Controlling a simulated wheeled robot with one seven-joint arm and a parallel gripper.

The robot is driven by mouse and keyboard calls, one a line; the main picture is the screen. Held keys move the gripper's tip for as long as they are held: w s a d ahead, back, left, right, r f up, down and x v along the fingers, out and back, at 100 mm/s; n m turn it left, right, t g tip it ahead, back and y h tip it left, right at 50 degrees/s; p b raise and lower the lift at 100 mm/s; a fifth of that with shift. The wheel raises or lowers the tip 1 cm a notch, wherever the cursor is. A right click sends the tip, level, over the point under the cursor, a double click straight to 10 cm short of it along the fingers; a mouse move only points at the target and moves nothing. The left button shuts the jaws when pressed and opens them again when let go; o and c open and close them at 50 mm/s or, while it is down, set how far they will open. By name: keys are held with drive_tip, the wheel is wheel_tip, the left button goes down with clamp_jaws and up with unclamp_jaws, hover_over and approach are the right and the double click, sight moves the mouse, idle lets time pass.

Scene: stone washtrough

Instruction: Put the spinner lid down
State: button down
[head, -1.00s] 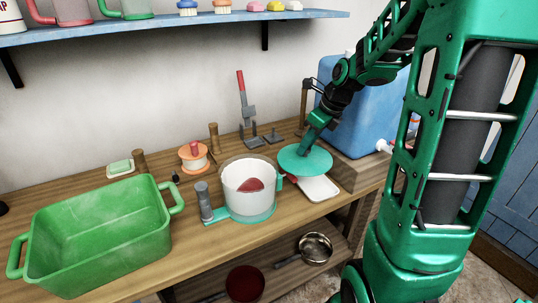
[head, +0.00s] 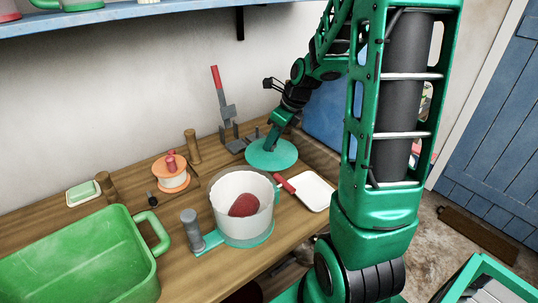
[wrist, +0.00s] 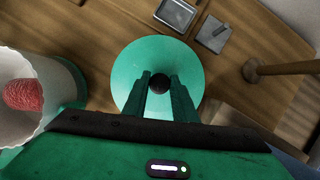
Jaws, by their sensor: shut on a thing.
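The spinner lid (head: 285,158) is a round teal disc with a dark knob (wrist: 158,84) in its middle. My gripper (head: 267,146) is shut on the lid by the knob; in the wrist view both fingers (wrist: 159,86) reach to it. The lid is at or just above the wooden counter, behind the spinner; I cannot tell if it touches. The spinner (head: 243,207) is a white tub on a teal base with a grey-knobbed handle, open at the top, with a dark red thing (head: 244,205) inside. It also shows in the wrist view (wrist: 22,125).
A white tray (head: 313,192) and a red-handled tool (head: 285,183) lie right of the spinner. A metal stand with a red-handled lever (head: 229,108) is behind the lid. A green basin (head: 75,258), an orange spool (head: 170,180) and a soap dish (head: 83,193) are left.

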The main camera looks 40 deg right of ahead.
sight(275, 147)
drive_tip(key=shift+a+f, duration=0.1)
drive_tip(key=shift+f, duration=2.45)
drive_tip(key=c, duration=1.4)
unclamp_jaws()
drive_tip(key=shift+c, duration=0.2)
drive_tip(key=shift+r, duration=0.1)
drive_tip(key=v, duration=1.1)
drive_tip(key=s+a+n+g, duration=0.2)
drive_tip(key=s+n, duration=1)
drive_tip(key=s+a+n+g+h, duration=0.1)
drive_tip(key=s+a+n+g, duration=0.1)
drive_tip(key=s+n, duration=1)
drive_tip(key=shift+s+a+n+h, duration=0.2)
drive_tip(key=shift+a+n+h, duration=0.1)
drive_tip(key=shift+a, duration=0.1)
